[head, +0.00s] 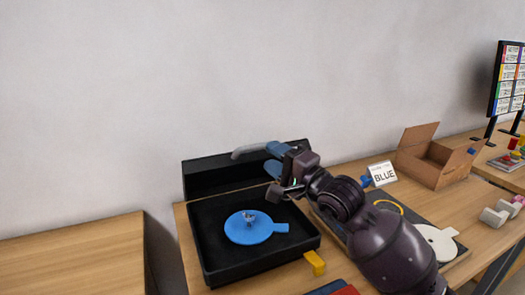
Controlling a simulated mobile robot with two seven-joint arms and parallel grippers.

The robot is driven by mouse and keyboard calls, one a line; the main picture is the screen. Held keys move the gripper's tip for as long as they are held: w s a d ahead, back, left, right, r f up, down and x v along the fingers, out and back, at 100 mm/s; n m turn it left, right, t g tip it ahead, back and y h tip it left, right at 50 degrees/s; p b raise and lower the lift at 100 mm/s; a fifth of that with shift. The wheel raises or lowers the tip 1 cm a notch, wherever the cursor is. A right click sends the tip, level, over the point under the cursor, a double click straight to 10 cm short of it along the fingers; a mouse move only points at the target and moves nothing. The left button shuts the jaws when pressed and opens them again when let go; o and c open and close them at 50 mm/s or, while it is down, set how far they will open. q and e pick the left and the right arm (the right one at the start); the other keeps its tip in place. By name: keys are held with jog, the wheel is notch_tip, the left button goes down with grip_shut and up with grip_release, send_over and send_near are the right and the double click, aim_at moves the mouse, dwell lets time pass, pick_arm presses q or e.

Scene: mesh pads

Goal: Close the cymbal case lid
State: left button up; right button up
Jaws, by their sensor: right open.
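The black cymbal case (215,271) stands on the wooden table, with its lid (210,177) raised along the back, near the wall. A blue disc with a tab (243,235) lies inside, with a small grey piece on its middle. A yellow tab (315,262) shows at the case's front right corner. My right gripper (274,172) is open at the right part of the raised lid and hides some of it. A grey curved piece (252,151) shows at the lid's top edge. I cannot tell whether the gripper touches the lid. My left gripper is not in view.
A separate bare wooden surface (70,250) lies at left.

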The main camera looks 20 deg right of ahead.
jog(key=v, duration=0.5)
jog(key=shift+s+d, duration=0.1)
jog(key=shift+s, duration=0.2)
